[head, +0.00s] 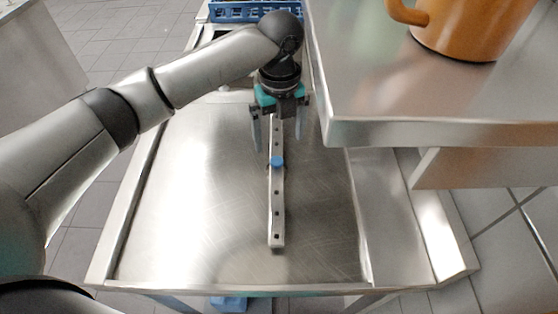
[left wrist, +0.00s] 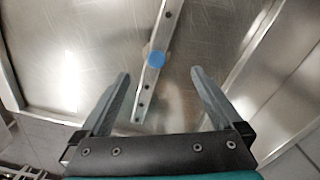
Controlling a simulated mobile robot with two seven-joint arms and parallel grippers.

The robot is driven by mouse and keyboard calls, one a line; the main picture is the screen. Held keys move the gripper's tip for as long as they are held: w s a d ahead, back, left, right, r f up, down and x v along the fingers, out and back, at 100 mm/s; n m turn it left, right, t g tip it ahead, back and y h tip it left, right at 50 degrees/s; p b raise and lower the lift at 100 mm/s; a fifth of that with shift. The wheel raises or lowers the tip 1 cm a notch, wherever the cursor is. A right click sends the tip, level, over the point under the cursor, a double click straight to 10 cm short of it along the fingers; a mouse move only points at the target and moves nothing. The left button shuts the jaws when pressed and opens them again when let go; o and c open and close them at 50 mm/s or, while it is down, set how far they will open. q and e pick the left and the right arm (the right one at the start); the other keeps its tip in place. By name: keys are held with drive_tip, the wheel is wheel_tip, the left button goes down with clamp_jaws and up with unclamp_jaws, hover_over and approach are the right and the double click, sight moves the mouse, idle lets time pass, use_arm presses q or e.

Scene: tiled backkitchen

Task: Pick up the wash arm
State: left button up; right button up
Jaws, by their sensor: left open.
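The wash arm (head: 277,205) is a long, narrow metal bar with small dark holes and a blue hub near its middle. It lies lengthwise on the steel draining table. My left gripper (head: 277,147) is open above the far half of the bar, with one finger on each side of it in the head view. In the left wrist view, the wash arm (left wrist: 153,75) runs between the spread fingers of my left gripper (left wrist: 161,78), with the blue hub just beyond the fingertips. The gap in height between fingers and bar is hard to tell. My right gripper does not show.
The steel table (head: 200,190) has raised rims and is otherwise bare. A steel shelf (head: 440,100) overhangs at the right, close to my left gripper, with an orange mug (head: 475,28) on it. A blue rack (head: 240,11) stands at the back.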

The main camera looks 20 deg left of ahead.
sight(276, 160)
use_arm(q)
wheel_tip(276, 160, down, 4)
drive_tip(key=shift+s+f, duration=0.1)
drive_tip(key=shift+f, duration=0.15)
drive_tip(key=f, duration=0.3)
drive_tip(key=f+b, duration=0.1)
drive_tip(key=shift+s+a+f, duration=0.15)
drive_tip(key=shift+a, duration=0.2)
drive_tip(key=shift+f, duration=0.4)
clamp_jaws()
